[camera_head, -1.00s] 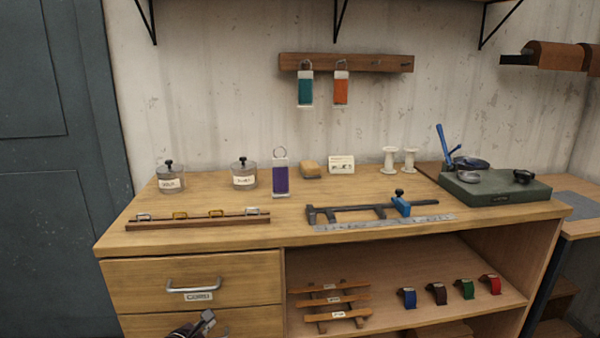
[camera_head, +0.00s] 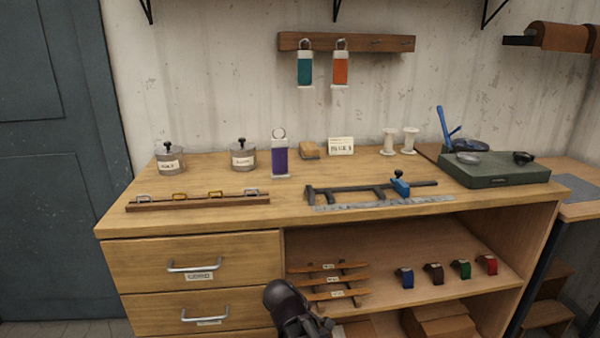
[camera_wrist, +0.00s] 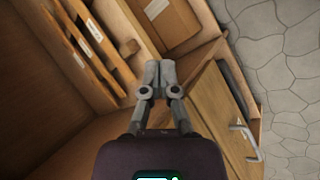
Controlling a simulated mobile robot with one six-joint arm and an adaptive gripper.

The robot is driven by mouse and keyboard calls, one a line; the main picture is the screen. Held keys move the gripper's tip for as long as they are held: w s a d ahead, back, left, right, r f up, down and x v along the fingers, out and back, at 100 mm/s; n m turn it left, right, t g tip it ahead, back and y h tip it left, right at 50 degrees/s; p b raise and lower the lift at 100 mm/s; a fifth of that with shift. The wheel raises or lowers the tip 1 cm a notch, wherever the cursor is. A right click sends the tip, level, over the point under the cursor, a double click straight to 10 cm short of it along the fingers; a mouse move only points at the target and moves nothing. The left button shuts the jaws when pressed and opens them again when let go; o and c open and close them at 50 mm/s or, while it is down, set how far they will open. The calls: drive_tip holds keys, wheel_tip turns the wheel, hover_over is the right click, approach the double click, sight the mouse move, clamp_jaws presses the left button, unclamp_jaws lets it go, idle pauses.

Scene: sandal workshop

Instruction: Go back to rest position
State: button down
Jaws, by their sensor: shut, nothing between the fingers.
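My gripper (camera_head: 312,330) shows at the bottom of the head view, in front of the cabinet's lower part, with its tips cut off or hard to make out. In the wrist view my gripper (camera_wrist: 159,75) is shut, its fingertips together and nothing between them. It points down toward the open lower part of the cabinet and the floor, apart from any object.
The workbench (camera_head: 240,220) has closed drawers (camera_head: 140,265) at left and open shelves at right. A clamp (camera_head: 370,190), jars and a purple tag (camera_head: 280,160) stand on top. The grey floor (camera_wrist: 285,60) looks clear.

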drive_tip(key=s+d+f+m+g+y, duration=0.1)
drive_tip(key=s+d+m+g+y, duration=0.15)
drive_tip(key=d+m, duration=0.4)
drive_tip(key=s+d+f+m+g+y, duration=0.1)
drive_tip(key=s+d+m+g+y, duration=0.15)
drive_tip(key=d+m, duration=0.4)
wheel_tip(320, 180, up, 32)
drive_tip(key=d+n+p, duration=0.1)
drive_tip(key=p, duration=3.1)
drive_tip(key=shift+s+f+p, duration=0.2)
drive_tip(key=shift+s+p, duration=0.15)
